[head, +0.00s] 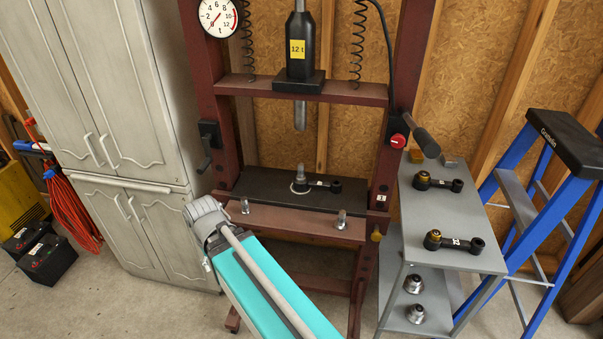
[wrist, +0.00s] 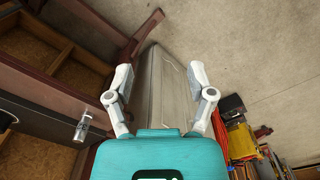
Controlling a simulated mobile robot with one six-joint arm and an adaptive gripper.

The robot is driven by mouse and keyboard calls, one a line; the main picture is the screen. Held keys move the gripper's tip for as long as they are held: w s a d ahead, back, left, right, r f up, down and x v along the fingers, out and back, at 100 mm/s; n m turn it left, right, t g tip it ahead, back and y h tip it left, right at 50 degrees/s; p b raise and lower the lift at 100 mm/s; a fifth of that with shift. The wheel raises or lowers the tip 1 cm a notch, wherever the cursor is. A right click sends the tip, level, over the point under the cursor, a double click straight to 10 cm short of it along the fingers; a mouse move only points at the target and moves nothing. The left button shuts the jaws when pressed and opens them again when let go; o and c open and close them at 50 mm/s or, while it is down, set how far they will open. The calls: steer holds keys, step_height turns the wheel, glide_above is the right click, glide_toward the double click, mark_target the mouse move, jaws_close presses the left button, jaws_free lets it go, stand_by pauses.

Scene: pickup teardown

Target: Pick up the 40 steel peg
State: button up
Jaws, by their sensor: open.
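Several steel pegs are in view, and I cannot read a 40 on any of them. In the head view, one short steel peg (head: 244,205) stands on the left of the press's front beam and another steel peg (head: 341,219) on its right. My arm hides part of the beam's front in the head view.
The red press frame (head: 367,150) surrounds the bed, with a ram (head: 300,116) above it. A grey cabinet (head: 160,235) stands left. A grey shelf cart (head: 410,210) on the right holds dark links and metal parts, beside a blue stepladder (head: 520,190).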

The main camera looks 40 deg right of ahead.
steer(key=w+d+r+m+h+p, duration=0.1)
steer(key=w+d+r+m+p, duration=0.1)
steer(key=w+d+r+m, duration=0.3)
steer(key=m+h+p, duration=0.6)
steer(key=m+p, duration=0.2)
steer(key=m, duration=0.6)
glide_toward(299, 165)
steer(key=shift+w+r, duration=0.25)
steer(key=shift+r, duration=0.2)
steer(key=shift+f+g+b, duration=0.1)
steer(key=shift+g+b, duration=0.2)
steer(key=b+x, duration=0.6)
steer(key=x, duration=0.1)
steer(key=shift+a+f, duration=0.1)
steer(key=shift+f, duration=0.2)
steer(key=shift+d+f+b, duration=0.35)
steer(key=shift+f+b, duration=0.05)
steer(key=shift+b, duration=0.15)
steer(key=shift+f, duration=0.1)
